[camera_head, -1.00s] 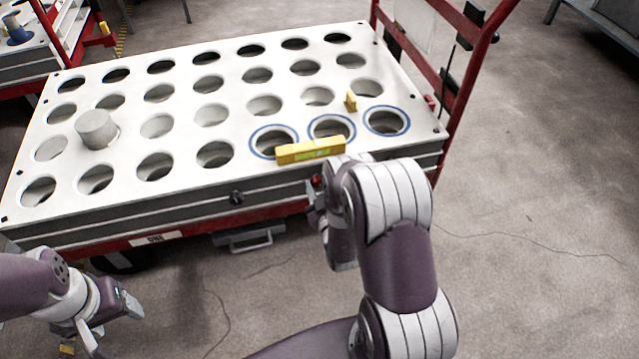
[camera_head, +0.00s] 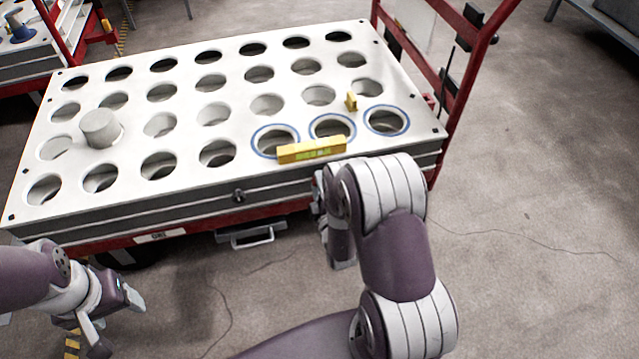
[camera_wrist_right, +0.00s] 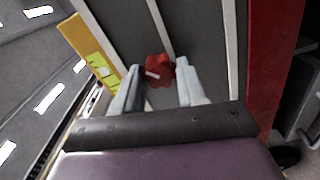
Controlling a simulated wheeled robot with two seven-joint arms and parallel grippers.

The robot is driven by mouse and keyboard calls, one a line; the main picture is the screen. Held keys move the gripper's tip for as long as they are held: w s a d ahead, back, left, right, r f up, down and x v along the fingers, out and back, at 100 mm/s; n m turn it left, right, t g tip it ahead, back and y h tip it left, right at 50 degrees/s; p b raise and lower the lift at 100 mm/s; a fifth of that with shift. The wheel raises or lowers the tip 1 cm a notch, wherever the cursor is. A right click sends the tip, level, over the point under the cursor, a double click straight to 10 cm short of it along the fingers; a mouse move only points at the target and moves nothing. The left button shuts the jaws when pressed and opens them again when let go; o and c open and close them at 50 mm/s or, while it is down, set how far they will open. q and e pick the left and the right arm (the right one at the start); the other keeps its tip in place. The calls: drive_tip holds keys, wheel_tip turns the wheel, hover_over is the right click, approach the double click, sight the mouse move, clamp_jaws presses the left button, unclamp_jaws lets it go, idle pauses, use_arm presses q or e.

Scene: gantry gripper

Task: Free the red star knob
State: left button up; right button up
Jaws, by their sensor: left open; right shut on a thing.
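The red star knob (camera_wrist_right: 157,70) sits on the grey front side of the white-topped rack, between the two pale fingers of my right gripper (camera_wrist_right: 158,82) in the right wrist view. My right gripper is shut on the knob. In the head view, my right gripper (camera_head: 319,188) is at the rack's front edge, below the yellow level, and its wrist hides the knob. My left gripper (camera_head: 118,318) is open and empty over the floor at lower left, clear of the rack.
The rack's white top plate (camera_head: 232,130) has rows of round holes, three ringed blue. A yellow level (camera_head: 311,150) lies along its front edge. A small yellow piece (camera_head: 351,101) and a grey cylinder (camera_head: 101,128) stand on top. A red cart rail (camera_head: 462,70) rises at right.

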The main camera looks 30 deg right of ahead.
drive_tip(key=n, duration=0.4)
drive_tip(key=n+p, duration=0.1)
drive_tip(key=n, duration=0.3)
drive_tip(key=shift+s+f+n, duration=0.1)
drive_tip(key=shift+f+n, duration=0.1)
drive_tip(key=shift+n, duration=0.2)
idle(0.3)
drive_tip(key=o, duration=1)
drive_tip(key=shift+o, duration=0.2)
drive_tip(key=p+v, duration=0.3)
drive_tip(key=v, duration=0.9)
drive_tip(key=shift+s+p, duration=0.35)
drive_tip(key=shift+p, duration=0.05)
